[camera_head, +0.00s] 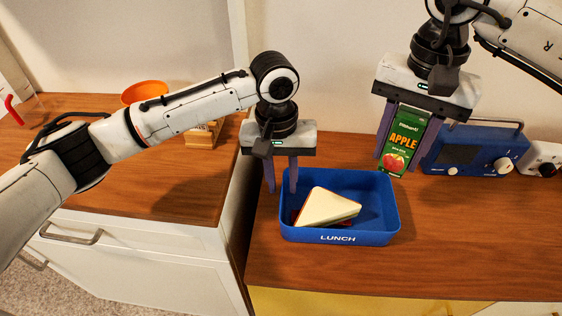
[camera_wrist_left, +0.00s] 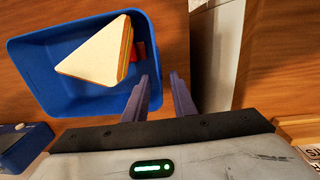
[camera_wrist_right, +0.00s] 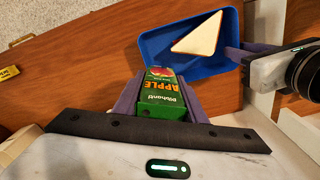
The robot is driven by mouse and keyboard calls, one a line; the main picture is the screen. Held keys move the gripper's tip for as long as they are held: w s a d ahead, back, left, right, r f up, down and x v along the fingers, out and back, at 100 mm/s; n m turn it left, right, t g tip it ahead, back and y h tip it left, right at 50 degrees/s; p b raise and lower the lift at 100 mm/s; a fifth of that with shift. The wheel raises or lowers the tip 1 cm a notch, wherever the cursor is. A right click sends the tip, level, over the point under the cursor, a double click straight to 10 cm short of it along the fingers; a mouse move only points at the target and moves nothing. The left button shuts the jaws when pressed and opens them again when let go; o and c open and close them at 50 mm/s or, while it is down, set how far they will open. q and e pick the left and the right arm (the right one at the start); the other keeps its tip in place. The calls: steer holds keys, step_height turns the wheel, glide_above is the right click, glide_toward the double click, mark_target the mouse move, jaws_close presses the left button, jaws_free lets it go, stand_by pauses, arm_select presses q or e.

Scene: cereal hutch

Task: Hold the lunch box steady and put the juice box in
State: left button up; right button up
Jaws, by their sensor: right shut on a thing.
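The blue lunch box (camera_head: 365,237) sits on the wooden counter with its LUNCH side facing front. A sandwich wedge (camera_head: 327,206) lies inside it, with a small red thing partly hidden under it. My left gripper (camera_head: 281,188) is open, pointing down, its fingers on either side of the box's left wall, as the left wrist view (camera_wrist_left: 163,95) also shows. My right gripper (camera_head: 401,166) is shut on the green apple juice box (camera_head: 406,137), holding it upright above and behind the lunch box's right end. The juice box also shows in the right wrist view (camera_wrist_right: 162,97).
A blue radio-like device (camera_head: 470,152) with a handle and knobs stands at the back right, close to the right gripper. An orange bowl (camera_head: 145,92) is on the left counter. The counter in front of the device is clear.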

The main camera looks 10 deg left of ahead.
arm_select(q)
steer(key=shift+d+f, duration=0.1)
steer(key=shift+f, duration=1.4)
jaws_close()
